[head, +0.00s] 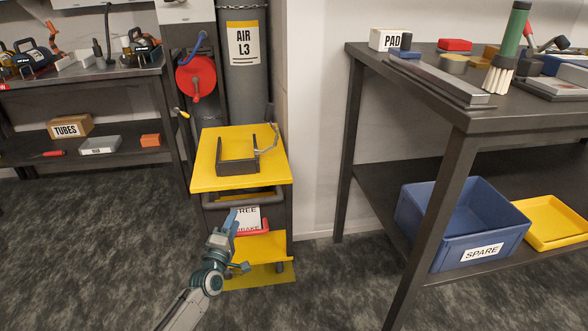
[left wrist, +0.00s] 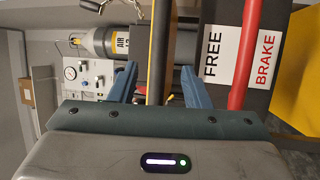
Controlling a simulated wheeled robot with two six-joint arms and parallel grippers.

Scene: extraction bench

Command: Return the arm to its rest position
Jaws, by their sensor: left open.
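My left arm comes in from the bottom of the head view, slightly left of centre. Its left gripper (head: 232,220) is in front of the yellow-topped cart (head: 213,165), beside the cart's FREE/BRAKE sign (head: 246,219). The blue fingers are apart, and I see nothing gripped. In the left wrist view the two fingers of the left gripper (left wrist: 160,84) stand open. A dark and yellow bar (left wrist: 159,45) shows between them; I cannot tell how far beyond them it is. The sign (left wrist: 228,55) and a red bar (left wrist: 244,55) are to their right. My right gripper is not in view.
A dark U-shaped holder (head: 238,167) sits on the cart's top. A dark bench (head: 470,115) stands at the right with a blue SPARE bin (head: 420,215) on its lower shelf. Grey floor (head: 100,240) lies clear left of the arm.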

